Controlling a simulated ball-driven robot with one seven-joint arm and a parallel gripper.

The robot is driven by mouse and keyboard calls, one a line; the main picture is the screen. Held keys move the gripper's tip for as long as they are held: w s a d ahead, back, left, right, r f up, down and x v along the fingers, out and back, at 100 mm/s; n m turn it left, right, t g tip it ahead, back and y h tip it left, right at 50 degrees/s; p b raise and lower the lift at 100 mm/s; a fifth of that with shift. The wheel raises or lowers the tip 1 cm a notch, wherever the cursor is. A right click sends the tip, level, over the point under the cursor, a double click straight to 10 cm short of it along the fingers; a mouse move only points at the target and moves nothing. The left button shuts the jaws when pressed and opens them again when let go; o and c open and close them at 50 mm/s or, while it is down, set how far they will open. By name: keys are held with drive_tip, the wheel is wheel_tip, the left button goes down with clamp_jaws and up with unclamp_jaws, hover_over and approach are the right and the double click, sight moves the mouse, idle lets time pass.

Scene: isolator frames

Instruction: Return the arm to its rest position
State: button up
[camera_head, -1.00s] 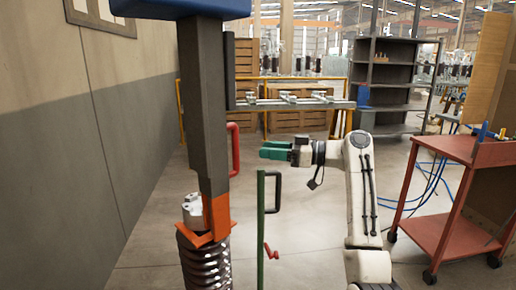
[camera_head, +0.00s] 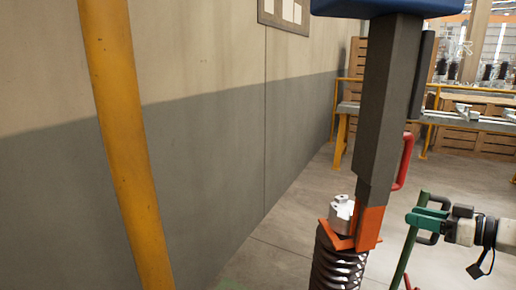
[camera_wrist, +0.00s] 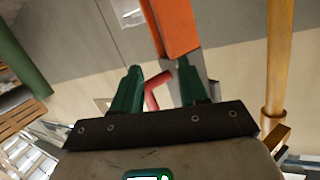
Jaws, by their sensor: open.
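My gripper (camera_head: 412,218) is at the right in the head view, with green fingers pointing left. My white arm behind it runs off the right edge, so most of it is hidden. The wrist view shows the two green fingers of my gripper (camera_wrist: 158,72) apart, with nothing held between them. In the head view the fingers overlap the upper part of a green post (camera_head: 402,262) with a handle; I cannot tell whether they touch.
A dark press column (camera_head: 382,120) with an orange end (camera_head: 370,225) stands over a coil spring (camera_head: 338,265), left of my gripper. A red handle (camera_head: 404,165) is behind it. A yellow pole (camera_head: 125,140) stands before the grey wall (camera_head: 220,160). Floor shows behind.

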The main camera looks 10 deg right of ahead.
drive_tip(key=s+a+f+m+g+h, duration=0.15)
drive_tip(key=s+a+f, duration=0.35)
drive_tip(key=f, duration=0.5)
drive_tip(key=s+a+f+m+g+h, duration=0.1)
drive_tip(key=s+a+f+g, duration=0.2)
drive_tip(key=a+f, duration=0.55)
drive_tip(key=s+a+f+m+g+h, duration=0.1)
drive_tip(key=s+a+f+g+h, duration=0.15)
drive_tip(key=s+f, duration=0.55)
drive_tip(key=s+a+f+m+g+h, duration=0.1)
drive_tip(key=s+a+f+g+h, duration=0.3)
drive_tip(key=s, duration=0.8)
drive_tip(key=s+d+g, duration=0.1)
drive_tip(key=s+d, duration=0.1)
drive_tip(key=s, duration=0.8)
wheel_tip(320, 180, up, 20)
drive_tip(key=p, duration=2)
drive_tip(key=shift+m+p, duration=0.4)
drive_tip(key=shift+m, duration=0.05)
drive_tip(key=shift+w+d, duration=0.1)
